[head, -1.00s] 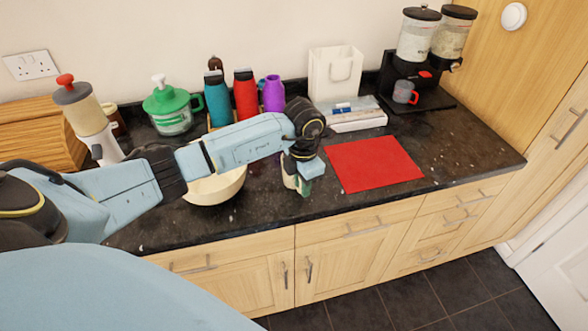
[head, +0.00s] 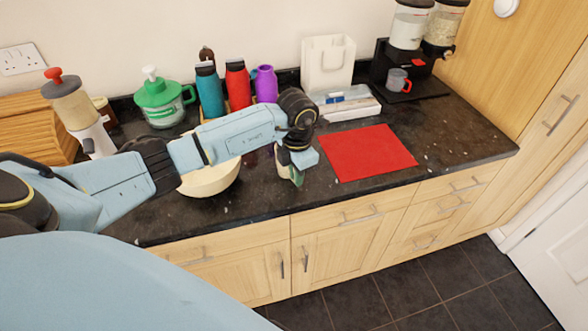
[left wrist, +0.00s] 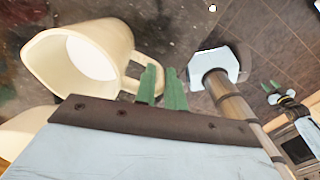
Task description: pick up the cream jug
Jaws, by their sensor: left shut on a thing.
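The cream jug (left wrist: 112,52) fills the upper left of the left wrist view, its mouth and pale inside showing. My left gripper (left wrist: 161,72) has its green fingers on either side of the jug's handle and is shut on it. In the head view my left gripper (head: 294,174) is low over the counter, left of the red mat, and mostly hides the cream jug (head: 283,166). I cannot tell whether the jug touches the counter. My right gripper (left wrist: 270,87) seems to show small at the right of the left wrist view, too small to read its fingers.
A cream bowl (head: 210,182) stands just left of the gripper. A red mat (head: 367,155) lies to its right.

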